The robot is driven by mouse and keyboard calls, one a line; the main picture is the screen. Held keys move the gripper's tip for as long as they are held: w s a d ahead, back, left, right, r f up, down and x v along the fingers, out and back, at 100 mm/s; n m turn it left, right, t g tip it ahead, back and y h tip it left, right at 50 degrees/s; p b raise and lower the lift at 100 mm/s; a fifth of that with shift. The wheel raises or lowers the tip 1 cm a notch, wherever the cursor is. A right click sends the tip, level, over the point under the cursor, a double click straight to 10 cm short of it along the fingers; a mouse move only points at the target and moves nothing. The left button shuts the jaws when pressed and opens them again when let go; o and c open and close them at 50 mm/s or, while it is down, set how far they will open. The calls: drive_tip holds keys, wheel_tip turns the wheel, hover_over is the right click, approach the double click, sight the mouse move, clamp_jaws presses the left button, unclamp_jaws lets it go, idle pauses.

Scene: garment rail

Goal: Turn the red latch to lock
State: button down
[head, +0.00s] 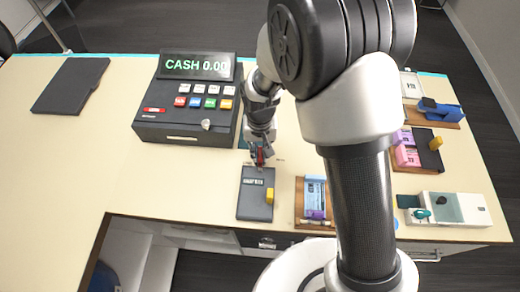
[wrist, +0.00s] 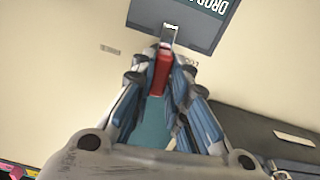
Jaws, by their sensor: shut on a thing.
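The red latch (wrist: 161,78) is a small red bar between my fingers in the wrist view. In the head view a bit of red (head: 260,157) shows at the tips of my gripper (head: 261,151). My gripper also shows in the wrist view (wrist: 163,66), with its fingers shut on both sides of the latch. Beyond the latch is a small metal piece (wrist: 170,32) at the edge of a dark grey box (wrist: 197,14) lettered "DROP". In the head view this box (head: 253,205) lies just in front of my fingertips. I cannot tell the latch's exact turn.
A cash register (head: 187,128) reading "CASH 0.00" stands left of my gripper. A yellow knob (head: 270,195) sits on the grey box. Several small devices (head: 455,209) line the table's right side. A black pad (head: 70,86) lies far left.

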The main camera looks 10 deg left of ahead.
sight(260, 153)
drive_tip(key=shift+m, duration=0.6)
drive_tip(key=c, duration=1.6)
unclamp_jaws()
drive_tip(key=shift+o, duration=0.2)
wheel_tip(260, 153, up, 12)
drive_tip(key=shift+r, duration=0.1)
